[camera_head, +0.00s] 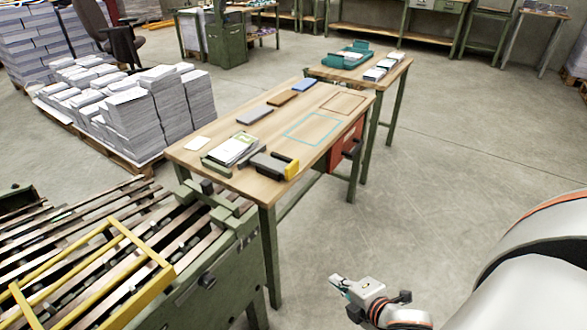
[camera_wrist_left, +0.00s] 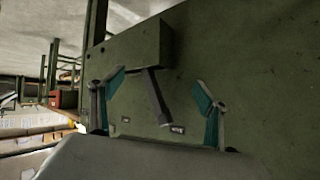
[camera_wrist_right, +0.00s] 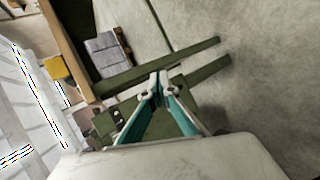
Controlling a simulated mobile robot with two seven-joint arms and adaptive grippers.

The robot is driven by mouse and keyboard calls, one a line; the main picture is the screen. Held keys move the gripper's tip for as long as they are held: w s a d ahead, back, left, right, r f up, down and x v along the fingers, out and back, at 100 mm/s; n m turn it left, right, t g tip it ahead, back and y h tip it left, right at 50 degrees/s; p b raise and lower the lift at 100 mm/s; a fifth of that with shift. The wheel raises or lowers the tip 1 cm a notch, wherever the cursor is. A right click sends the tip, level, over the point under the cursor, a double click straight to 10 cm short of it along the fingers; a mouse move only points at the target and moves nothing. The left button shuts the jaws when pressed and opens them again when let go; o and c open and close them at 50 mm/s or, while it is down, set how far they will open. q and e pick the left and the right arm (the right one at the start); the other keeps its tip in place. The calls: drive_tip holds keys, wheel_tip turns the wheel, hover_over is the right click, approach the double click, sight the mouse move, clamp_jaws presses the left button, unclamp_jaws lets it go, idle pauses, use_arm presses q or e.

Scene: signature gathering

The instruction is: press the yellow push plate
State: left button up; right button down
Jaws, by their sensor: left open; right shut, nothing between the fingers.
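A dark grey device with a yellow end plate (camera_head: 291,168) lies at the near right edge of the wooden table (camera_head: 205,148) in the head view. A yellow block (camera_wrist_right: 57,68) at a table edge in the right wrist view looks like the same plate. My right gripper (camera_head: 339,283) is shut and empty, over the floor to the right of the table and apart from the plate. Its fingertips meet in the right wrist view (camera_wrist_right: 160,78). My left gripper (camera_wrist_left: 155,88) is open and empty in the left wrist view, in front of a green metal panel. It is outside the head view.
A green machine with slats and a yellow frame (camera_head: 150,290) stands at the lower left. A paper stack (camera_head: 235,148) lies beside the device. A red box (camera_head: 345,143) hangs under the table. The floor (camera_head: 450,180) to the right is clear.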

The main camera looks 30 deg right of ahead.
use_arm(q)
drive_tip(key=shift+s+a+f+p, duration=0.25)
drive_tip(key=shift+a+p, duration=0.15)
drive_tip(key=shift+a, duration=0.1)
use_arm(e)
drive_tip(key=w+d+r+n+t+y, duration=0.5)
drive_tip(key=w+d+r+n, duration=0.8)
drive_tip(key=n, duration=1)
drive_tip(key=r+y, duration=0.1)
drive_tip(key=y, duration=0.2)
drive_tip(key=shift+w+r+n+t, duration=0.3)
drive_tip(key=shift+w+r, duration=0.05)
drive_tip(key=shift+w, duration=0.05)
drive_tip(key=b, duration=0.1)
approach(294, 171)
drive_tip(key=x, duration=0.5)
drive_tip(key=shift+w+f, duration=0.15)
drive_tip(key=shift+w, duration=0.2)
use_arm(q)
drive_tip(key=shift+w+d, duration=0.2)
drive_tip(key=shift+d, duration=0.05)
use_arm(e)
drive_tip(key=shift+w+a, duration=0.25)
drive_tip(key=shift+w, duration=0.25)
